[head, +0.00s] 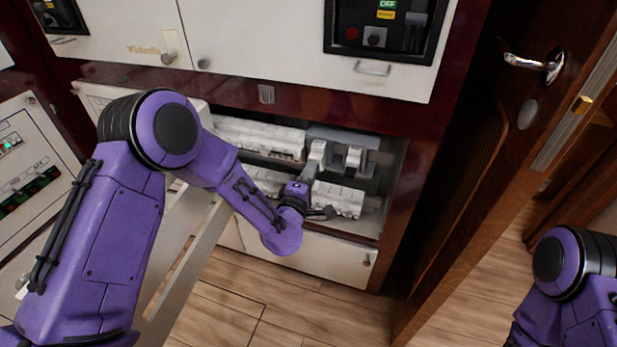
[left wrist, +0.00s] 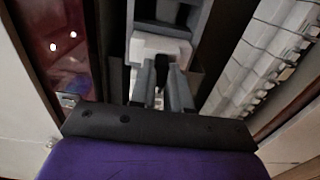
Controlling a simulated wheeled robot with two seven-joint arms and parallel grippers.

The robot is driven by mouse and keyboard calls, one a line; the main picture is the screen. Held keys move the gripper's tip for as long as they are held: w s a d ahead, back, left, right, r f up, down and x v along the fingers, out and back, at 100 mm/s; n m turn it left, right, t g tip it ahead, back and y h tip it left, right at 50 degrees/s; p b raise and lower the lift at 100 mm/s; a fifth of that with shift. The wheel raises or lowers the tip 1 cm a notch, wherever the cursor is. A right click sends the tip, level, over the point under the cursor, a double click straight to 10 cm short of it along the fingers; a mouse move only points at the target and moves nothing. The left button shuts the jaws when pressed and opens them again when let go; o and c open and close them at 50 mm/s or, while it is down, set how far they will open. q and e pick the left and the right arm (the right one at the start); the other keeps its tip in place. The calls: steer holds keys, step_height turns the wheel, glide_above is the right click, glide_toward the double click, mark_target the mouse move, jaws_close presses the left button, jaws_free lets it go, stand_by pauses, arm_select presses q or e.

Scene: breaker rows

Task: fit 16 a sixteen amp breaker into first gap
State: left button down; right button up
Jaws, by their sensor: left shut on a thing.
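My left gripper (head: 311,170) reaches into the open cabinet bay and is shut on a white breaker (head: 318,151). The breaker is at the upper row, in front of the grey section right of the white breakers. In the left wrist view the fingers (left wrist: 162,80) point at the white breaker (left wrist: 160,46), with grey behind it. I cannot tell whether it touches the rail or is seated. Another light breaker (head: 353,158) stands to its right, with grey space between them. The breaker's rating cannot be read. My right gripper is out of view.
The upper row of white breakers (head: 260,136) lies left of the held one. A lower row (head: 340,199) runs beneath, close to my wrist. A dark red frame (head: 395,200) bounds the bay on the right, and a wooden door (head: 510,130) stands open beyond it.

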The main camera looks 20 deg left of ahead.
arm_select(q)
steer(key=shift+w, duration=1)
steer(key=c, duration=1)
jaws_free()
steer(key=shift+s, duration=0.2)
steer(key=s, duration=1)
steer(key=shift+s+a+b, duration=0.15)
steer(key=shift+a+b, duration=0.05)
steer(key=shift+b, duration=0.15)
